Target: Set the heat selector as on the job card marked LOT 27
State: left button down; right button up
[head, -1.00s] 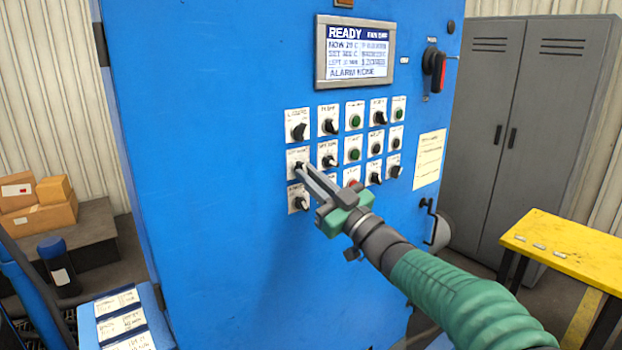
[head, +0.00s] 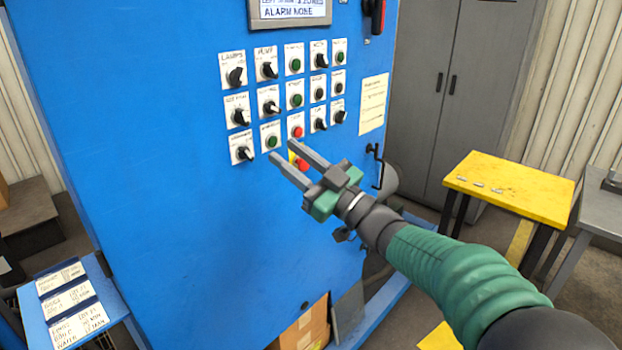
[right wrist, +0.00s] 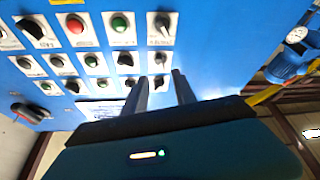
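The blue furnace panel carries white-plated black rotary knobs. The left column has an upper knob (head: 236,76), a middle knob (head: 241,117) and a lower knob (head: 243,153); their labels are too small to read surely, so I cannot tell which is the heat selector. Three job cards lie on a blue stand at lower left: a back card (head: 60,277), a middle card (head: 68,298) and a front card (head: 78,323). I cannot surely tell which reads LOT 27. My right gripper (head: 285,152) is open and empty, its fingers apart below the knobs. My left gripper is out of view.
Green buttons, a red button (head: 296,132) and a red stop button (head: 303,166) sit near my right fingers. A display (head: 290,8) reads ALARM NONE. A paper sheet (head: 373,103) is at right. A yellow table (head: 510,180) and grey cabinet (head: 455,60) stand beyond.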

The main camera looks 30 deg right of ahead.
jog(key=v, duration=0.6)
jog(key=shift+f, duration=0.1)
notch_tip(320, 180, down, 18)
jog(key=w+d+m+g+h+p, duration=0.15)
jog(key=m+g+h+p, duration=0.25)
jog(key=m+g+h, duration=0.55)
jog(key=s+a+f+g+p, duration=0.1)
jog(key=s+a+f+g, duration=0.3)
jog(key=s+f, duration=0.4)
jog(key=s+a+f+n+g+p, duration=0.1)
jog(key=s+a+f+g, duration=0.3)
jog(key=s+f, duration=0.4)
jog(key=s, duration=0.3)
jog(key=shift+s+a+f, duration=0.2)
jog(key=shift+f, duration=0.05)
